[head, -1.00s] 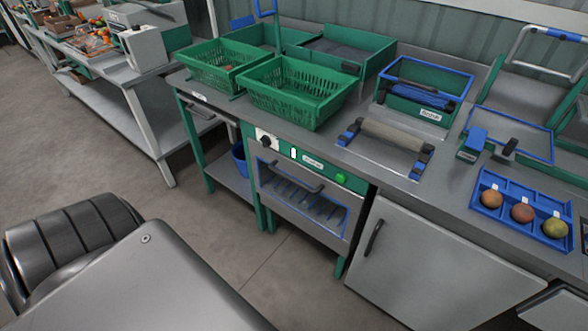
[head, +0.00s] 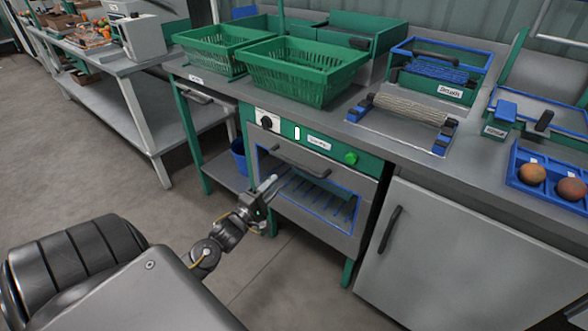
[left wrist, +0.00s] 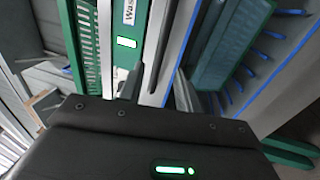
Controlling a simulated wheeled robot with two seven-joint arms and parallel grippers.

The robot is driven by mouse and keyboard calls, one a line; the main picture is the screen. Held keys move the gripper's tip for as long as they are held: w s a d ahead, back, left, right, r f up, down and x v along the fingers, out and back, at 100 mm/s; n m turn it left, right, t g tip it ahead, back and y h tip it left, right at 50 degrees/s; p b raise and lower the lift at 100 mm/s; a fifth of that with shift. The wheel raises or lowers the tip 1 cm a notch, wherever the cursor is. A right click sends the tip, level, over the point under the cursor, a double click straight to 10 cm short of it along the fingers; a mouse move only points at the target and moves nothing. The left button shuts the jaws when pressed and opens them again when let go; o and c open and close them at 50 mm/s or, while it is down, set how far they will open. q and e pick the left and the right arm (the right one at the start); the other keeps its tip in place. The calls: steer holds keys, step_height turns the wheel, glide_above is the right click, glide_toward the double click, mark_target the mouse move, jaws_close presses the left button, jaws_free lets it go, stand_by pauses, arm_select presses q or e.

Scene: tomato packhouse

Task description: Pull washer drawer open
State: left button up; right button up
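The washer drawer (head: 318,205) is the front of the washer unit under the bench, with a dark window edged in blue. It looks shut. Its bar handle (head: 300,160) runs across the top of the front, below a panel with a black knob and green button. My left gripper (head: 270,186) is in front of the drawer, a little below the handle's left part in the head view. In the left wrist view its fingers (left wrist: 160,88) stand apart with nothing held. The handle (left wrist: 155,48) shows just beyond them, apparently not gripped. My right gripper is not in view.
Green baskets (head: 303,73) and a roller frame (head: 408,112) stand on the bench above. A grey cabinet door (head: 455,260) is right of the washer. A blue bucket (head: 239,158) sits on the lower shelf at left. The floor in front is clear.

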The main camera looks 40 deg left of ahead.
mark_target(294, 162)
arm_select(q)
steer(key=x, duration=1)
steer(key=shift+w+b, duration=0.35)
steer(key=shift+w, duration=0.05)
jaws_close()
